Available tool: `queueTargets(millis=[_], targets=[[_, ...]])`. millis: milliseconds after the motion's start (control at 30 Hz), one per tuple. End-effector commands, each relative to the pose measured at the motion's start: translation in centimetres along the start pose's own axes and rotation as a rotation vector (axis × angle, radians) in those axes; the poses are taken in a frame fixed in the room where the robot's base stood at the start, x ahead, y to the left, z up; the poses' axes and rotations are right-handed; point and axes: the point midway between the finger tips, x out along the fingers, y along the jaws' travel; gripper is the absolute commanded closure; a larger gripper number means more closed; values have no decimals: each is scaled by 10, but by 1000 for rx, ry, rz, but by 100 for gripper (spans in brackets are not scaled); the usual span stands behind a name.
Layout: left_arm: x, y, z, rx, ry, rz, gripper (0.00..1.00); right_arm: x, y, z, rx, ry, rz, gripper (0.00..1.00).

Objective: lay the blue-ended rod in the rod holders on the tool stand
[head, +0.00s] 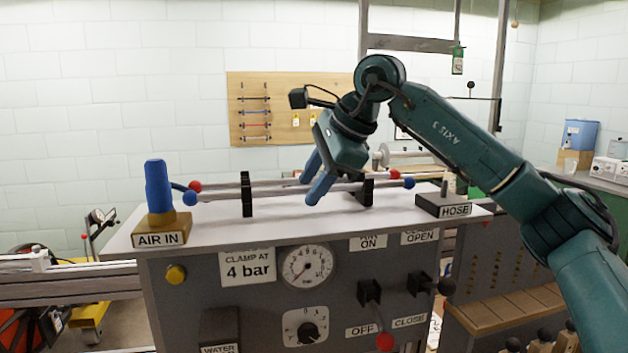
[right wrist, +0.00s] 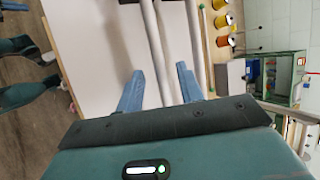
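The blue-ended rod (head: 284,191) spans the tool stand's white top (head: 300,223). It crosses at the two black rod holders, the left one (head: 247,194) and the right one (head: 368,190); whether it is fully seated is unclear. Its blue ends stick out past both holders. My right gripper (head: 317,180) is low over the rod between the holders. In the right wrist view its fingers (right wrist: 159,87) are spread, with a rod (right wrist: 157,45) running between them and a gap on each side. My left gripper is out of view.
A red-ended rod (head: 222,185) lies just behind, parallel. A blue cylinder (head: 158,186) stands on the AIR IN block (head: 160,230) at the left. The HOSE block (head: 443,206) is at the right. The front strip of the top is clear.

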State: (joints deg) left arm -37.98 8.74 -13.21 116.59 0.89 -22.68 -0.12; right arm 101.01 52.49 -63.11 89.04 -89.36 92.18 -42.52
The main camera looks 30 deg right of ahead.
Motion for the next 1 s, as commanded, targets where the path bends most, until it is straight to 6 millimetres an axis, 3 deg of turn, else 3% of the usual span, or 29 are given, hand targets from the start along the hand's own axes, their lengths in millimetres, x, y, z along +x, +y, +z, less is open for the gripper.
queueTargets(millis=[167,500,700,1000], targets=[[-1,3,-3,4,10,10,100,-11,-1,0,1,-2,-3,63],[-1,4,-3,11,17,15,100,-88,-1,1,0,-3,-5,63],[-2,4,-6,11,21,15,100,-120,0,1,-1,-2,-3,63],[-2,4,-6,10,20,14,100,-133,0,0,-1,-1,0,63]])
